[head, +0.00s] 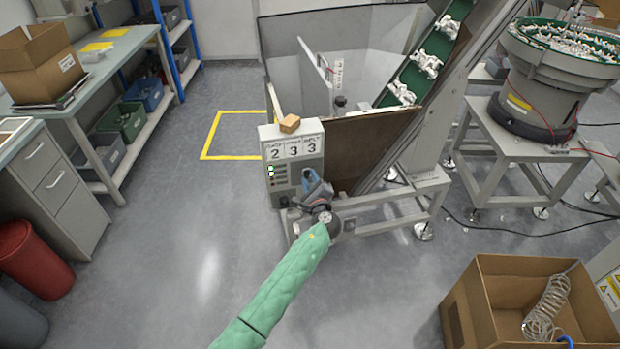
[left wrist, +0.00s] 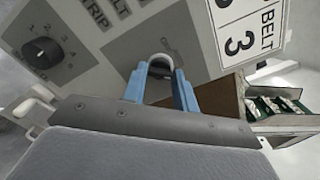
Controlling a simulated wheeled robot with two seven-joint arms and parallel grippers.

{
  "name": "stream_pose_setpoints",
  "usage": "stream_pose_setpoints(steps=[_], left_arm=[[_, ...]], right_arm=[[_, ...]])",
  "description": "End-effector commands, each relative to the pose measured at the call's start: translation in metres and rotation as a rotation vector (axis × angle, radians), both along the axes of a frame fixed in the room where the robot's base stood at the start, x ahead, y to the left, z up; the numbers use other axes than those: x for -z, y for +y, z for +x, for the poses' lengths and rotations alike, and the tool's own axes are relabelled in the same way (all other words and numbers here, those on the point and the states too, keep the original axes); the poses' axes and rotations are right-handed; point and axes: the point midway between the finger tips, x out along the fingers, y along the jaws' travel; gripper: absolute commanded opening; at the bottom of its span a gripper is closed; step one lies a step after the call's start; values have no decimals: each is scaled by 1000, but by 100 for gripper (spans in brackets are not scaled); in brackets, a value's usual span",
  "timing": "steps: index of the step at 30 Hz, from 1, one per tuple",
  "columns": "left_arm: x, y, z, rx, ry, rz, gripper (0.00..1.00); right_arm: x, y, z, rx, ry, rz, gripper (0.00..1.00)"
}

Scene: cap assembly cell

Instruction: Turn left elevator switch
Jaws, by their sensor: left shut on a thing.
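The grey control box (head: 292,158) stands on the elevator frame, with a sign on top reading 2, 3, 3. The switch's setting is hard to read. A second black knob (left wrist: 42,52) with a number scale sits apart to the left. My right gripper is not in view.
The elevator belt (head: 425,62) with white parts rises behind the box. An open carton (head: 490,300) is at the lower right. The floor left of the box is clear, with a yellow marking (head: 205,137).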

Motion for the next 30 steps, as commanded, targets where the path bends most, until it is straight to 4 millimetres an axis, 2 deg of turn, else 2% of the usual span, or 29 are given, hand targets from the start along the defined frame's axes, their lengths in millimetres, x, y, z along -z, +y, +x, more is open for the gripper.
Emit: stream_pose_setpoints(steps=[9, 23, 24, 27, 30], left_arm=[[0, -1, 0, 1, 22, 85, 6], [1, -1, -1, 1, 25, 95, 6], [1, -1, -1, 1, 25, 95, 34], [1, -1, -1, 1, 25, 95, 51], [1, -1, 0, 1, 24, 95, 51]], right_arm=[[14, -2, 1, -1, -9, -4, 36], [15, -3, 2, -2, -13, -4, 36], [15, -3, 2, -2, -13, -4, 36], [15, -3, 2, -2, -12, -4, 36], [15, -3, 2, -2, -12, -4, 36]])
